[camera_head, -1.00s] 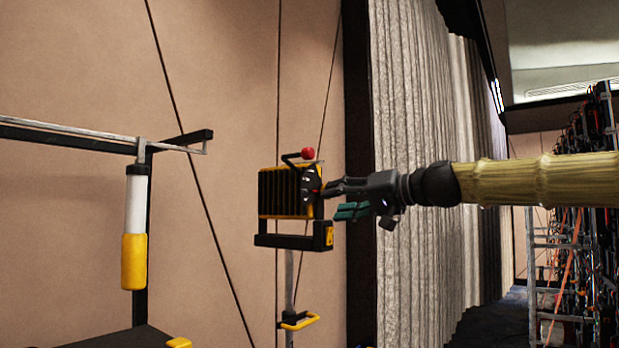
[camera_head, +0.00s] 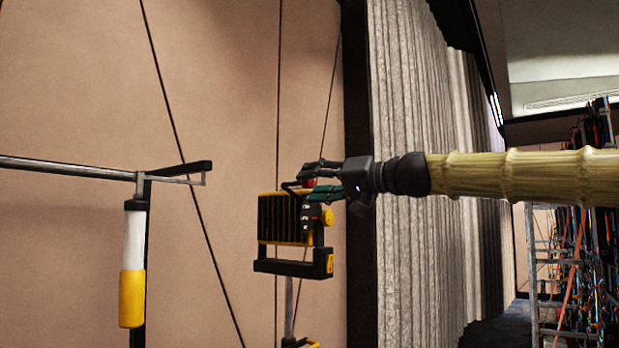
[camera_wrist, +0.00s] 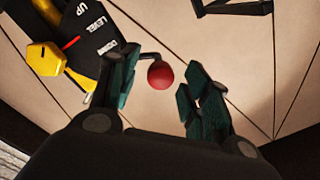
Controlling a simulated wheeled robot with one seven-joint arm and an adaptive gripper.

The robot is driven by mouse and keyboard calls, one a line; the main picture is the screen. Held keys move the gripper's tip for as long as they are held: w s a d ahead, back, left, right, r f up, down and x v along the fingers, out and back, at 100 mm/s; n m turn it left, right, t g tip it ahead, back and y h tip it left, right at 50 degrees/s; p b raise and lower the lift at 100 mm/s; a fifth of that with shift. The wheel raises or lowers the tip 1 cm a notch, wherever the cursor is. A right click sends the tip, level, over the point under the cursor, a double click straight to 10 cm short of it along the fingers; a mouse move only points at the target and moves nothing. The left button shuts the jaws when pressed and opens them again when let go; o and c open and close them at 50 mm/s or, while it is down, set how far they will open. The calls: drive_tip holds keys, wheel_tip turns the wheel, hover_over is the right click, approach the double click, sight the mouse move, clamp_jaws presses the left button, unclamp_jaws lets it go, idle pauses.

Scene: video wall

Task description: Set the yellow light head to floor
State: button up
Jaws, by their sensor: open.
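The yellow light head (camera_head: 283,219), with black fins and a black bracket, sits on a thin pole in the head view. A red ball knob (camera_wrist: 160,75) on a bent black lever stands out from it. My gripper (camera_head: 312,182) is at the lamp's upper right side, level with the knob. In the wrist view my open fingers (camera_wrist: 155,95) have the red knob between their tips; I cannot tell whether they touch it. A red mark by the yellow knob (camera_wrist: 45,57) points roughly toward LEVEL.
A second stand with a white and yellow cylinder (camera_head: 133,262) and a horizontal bar (camera_head: 70,168) is at the left. A beige wall (camera_head: 80,100) lies behind, with a grey curtain (camera_head: 415,130) to the right. A metal rack with cables (camera_head: 575,250) stands at far right.

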drive_tip(key=shift+x, duration=0.95)
